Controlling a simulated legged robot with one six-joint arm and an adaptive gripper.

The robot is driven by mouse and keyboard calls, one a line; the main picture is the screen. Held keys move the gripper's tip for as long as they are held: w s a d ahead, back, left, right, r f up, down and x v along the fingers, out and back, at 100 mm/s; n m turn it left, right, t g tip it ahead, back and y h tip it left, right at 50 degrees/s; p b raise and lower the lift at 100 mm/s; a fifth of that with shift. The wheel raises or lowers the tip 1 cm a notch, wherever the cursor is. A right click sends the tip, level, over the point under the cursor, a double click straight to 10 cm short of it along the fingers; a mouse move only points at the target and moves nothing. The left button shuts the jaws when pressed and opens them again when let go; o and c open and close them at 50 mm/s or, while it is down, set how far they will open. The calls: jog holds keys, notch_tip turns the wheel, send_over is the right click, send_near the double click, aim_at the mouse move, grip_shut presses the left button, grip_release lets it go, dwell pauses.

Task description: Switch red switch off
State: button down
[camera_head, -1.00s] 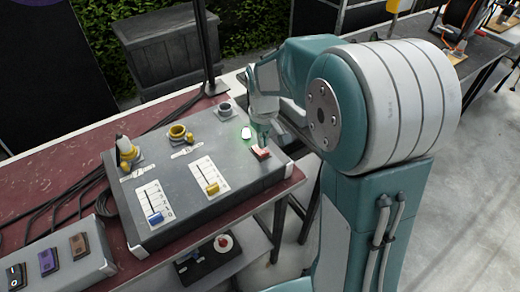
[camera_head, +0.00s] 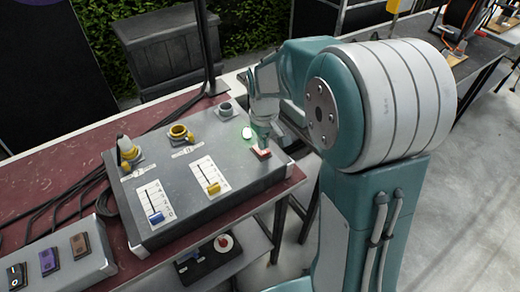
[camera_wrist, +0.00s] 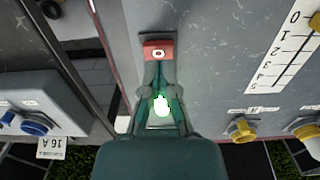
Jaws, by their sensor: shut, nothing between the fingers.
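The red switch (camera_head: 262,153) sits near the right end of the grey control panel (camera_head: 225,153). In the wrist view the red switch (camera_wrist: 158,51) shows a white "O" mark on its visible end. My gripper (camera_head: 262,143) is shut and empty, pointing down at the switch. In the wrist view the fingertips of my gripper (camera_wrist: 158,66) meet the near side of the switch and hide part of it; they seem to touch it. A lit green lamp (camera_head: 247,133) is on the panel beside my gripper and shows between the finger links in the wrist view (camera_wrist: 161,105).
The panel also carries a yellow-handled slider (camera_head: 212,188), a blue-handled slider (camera_head: 156,218) and several sockets. A second box with rocker switches (camera_head: 48,262) stands at lower left. A dark post (camera_head: 206,45) rises behind the panel. A lower shelf holds a red knob (camera_head: 223,242).

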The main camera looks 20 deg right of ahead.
aim_at(264, 152)
jog(key=shift+f, duration=1)
dwell(0.5)
jog(key=shift+r, duration=3.55)
jog(key=shift+s+r, duration=0.2)
jog(key=s+r+m+t, duration=0.1)
jog(key=s+r+t, duration=0.1)
jog(key=s, duration=0.8)
jog(key=s+r+m+t, duration=0.2)
jog(key=s+r, duration=0.3)
jog(key=s, duration=0.5)
jog(key=shift+s+r+m+t, duration=0.2)
jog(key=shift+s+m+t, duration=0.1)
jog(key=shift+t, duration=0.5)
